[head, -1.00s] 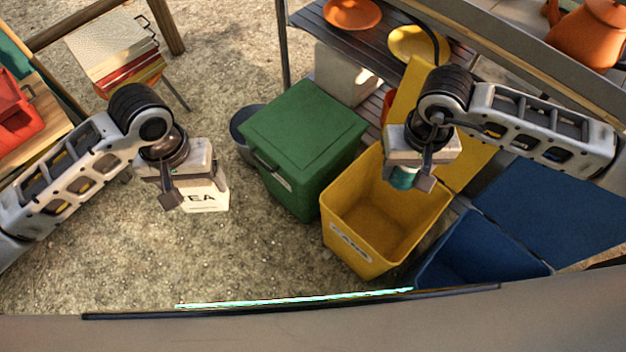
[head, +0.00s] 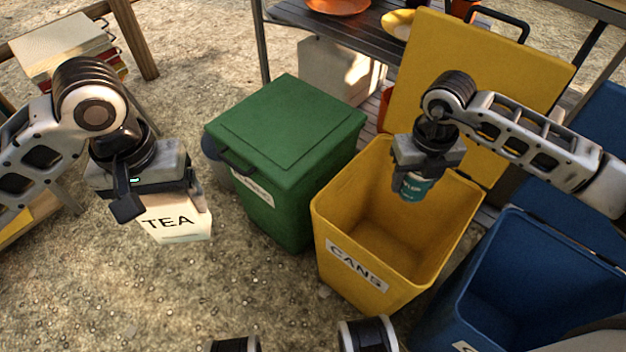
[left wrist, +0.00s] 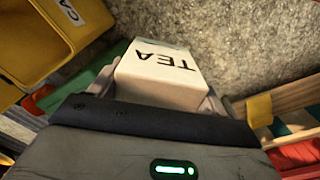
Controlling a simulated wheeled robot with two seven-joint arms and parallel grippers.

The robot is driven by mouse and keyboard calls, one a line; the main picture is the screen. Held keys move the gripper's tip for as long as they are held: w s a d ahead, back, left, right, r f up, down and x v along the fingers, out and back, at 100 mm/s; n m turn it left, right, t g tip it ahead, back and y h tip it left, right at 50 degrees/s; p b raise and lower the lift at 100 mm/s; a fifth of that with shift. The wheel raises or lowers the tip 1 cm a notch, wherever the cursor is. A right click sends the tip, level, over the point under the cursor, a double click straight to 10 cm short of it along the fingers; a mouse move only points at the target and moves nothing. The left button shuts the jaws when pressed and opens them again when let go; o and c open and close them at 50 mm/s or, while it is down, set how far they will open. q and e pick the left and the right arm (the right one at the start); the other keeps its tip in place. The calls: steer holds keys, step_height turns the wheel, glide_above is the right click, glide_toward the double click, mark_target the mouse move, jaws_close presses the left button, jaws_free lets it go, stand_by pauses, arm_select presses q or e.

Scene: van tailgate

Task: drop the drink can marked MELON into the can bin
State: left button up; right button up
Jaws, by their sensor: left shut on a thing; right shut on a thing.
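The yellow can bin (head: 335,215), labelled CANS, stands open in the middle right of the head view, its lid (head: 470,90) raised behind it. My right gripper (head: 418,172) is above the bin's opening, shut on a teal can (head: 414,187). Only part of the can's lettering shows, so I cannot read its name. My left gripper (head: 150,190) is shut on a white box marked TEA (head: 172,222), held over the gravel to the left. The TEA box (left wrist: 165,78) also shows in the left wrist view, between the fingers.
A green bin (head: 290,140) with its lid shut stands left of the yellow bin. An open blue bin (head: 470,290) stands to the right. A slatted shelf (head: 290,12) with an orange plate (head: 338,5) is behind. Gravel is clear in front of the left gripper.

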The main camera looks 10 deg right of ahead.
mark_target(183, 229)
arm_select(q)
step_height(183, 229, down, 2)
steer(key=b, duration=0.2)
steer(key=shift+s+f+b, duration=0.1)
steer(key=shift+f+b, duration=0.1)
steer(key=shift+b, duration=0.1)
arm_select(e)
steer(key=f+m, duration=0.1)
steer(key=m, duration=0.1)
steer(key=f+m, duration=0.1)
steer(key=m, duration=0.1)
steer(key=d+f+m, duration=0.1)
steer(key=shift+w+f+m, duration=0.35)
steer(key=shift+m, duration=0.05)
arm_select(q)
step_height(183, 229, down, 5)
steer(key=b, duration=0.5)
steer(key=shift+f, duration=0.15)
arm_select(e)
step_height(183, 229, down, 6)
steer(key=shift+r, duration=0.15)
steer(key=o, duration=1)
steer(key=shift+o, duration=0.2)
arm_select(q)
step_height(183, 229, up, 5)
steer(key=p, duration=0.5)
arm_select(e)
step_height(183, 229, up, 12)
steer(key=shift+r, duration=0.1)
